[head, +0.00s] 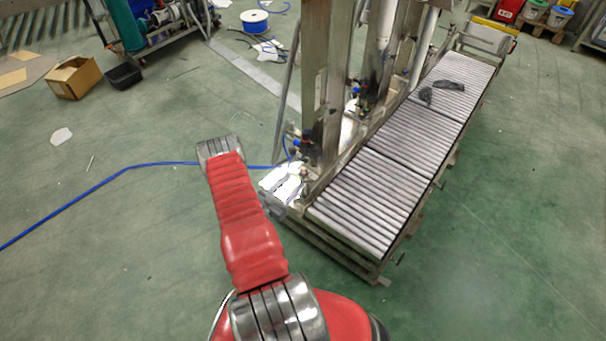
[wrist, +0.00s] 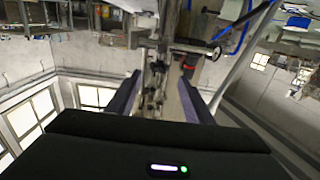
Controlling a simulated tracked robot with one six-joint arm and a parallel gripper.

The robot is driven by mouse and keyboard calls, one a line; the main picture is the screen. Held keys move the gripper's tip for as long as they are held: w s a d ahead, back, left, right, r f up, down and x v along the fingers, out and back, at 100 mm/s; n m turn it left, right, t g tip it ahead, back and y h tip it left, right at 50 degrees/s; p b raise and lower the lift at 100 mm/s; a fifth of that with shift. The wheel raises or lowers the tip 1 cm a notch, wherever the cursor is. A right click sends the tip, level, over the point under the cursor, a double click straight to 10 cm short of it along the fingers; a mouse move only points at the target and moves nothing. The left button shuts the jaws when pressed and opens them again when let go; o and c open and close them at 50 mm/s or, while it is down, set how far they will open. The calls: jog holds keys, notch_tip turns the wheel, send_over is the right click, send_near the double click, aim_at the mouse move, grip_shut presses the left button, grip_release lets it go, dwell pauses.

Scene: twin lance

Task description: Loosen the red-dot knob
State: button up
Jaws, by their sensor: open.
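My gripper (wrist: 159,78) is open in the wrist view, its two dark fingers apart, with metal machine parts visible beyond and between them. No object is held between the fingers. A small dark part with a red spot (wrist: 188,66) shows near the right fingertip; it is too small and blurred to tell whether it is the red-dot knob. In the head view my red arm reaches toward the steel lance frame (head: 314,75), left of its foot; the gripper itself cannot be made out there. No red-dot knob can be made out in the head view.
A roller conveyor (head: 375,198) runs beside the frame. A blue hose (head: 125,170) crosses the green floor to the frame's base. A cardboard box (head: 73,77), a black bin (head: 124,75) and a cable reel (head: 254,21) stand farther back. The floor at left is mostly clear.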

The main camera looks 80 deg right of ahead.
aim_at(301, 175)
jog(key=x, duration=0.7)
jog(key=shift+s+d, duration=0.2)
jog(key=shift+d, duration=0.15)
jog(key=shift+c, duration=0.2)
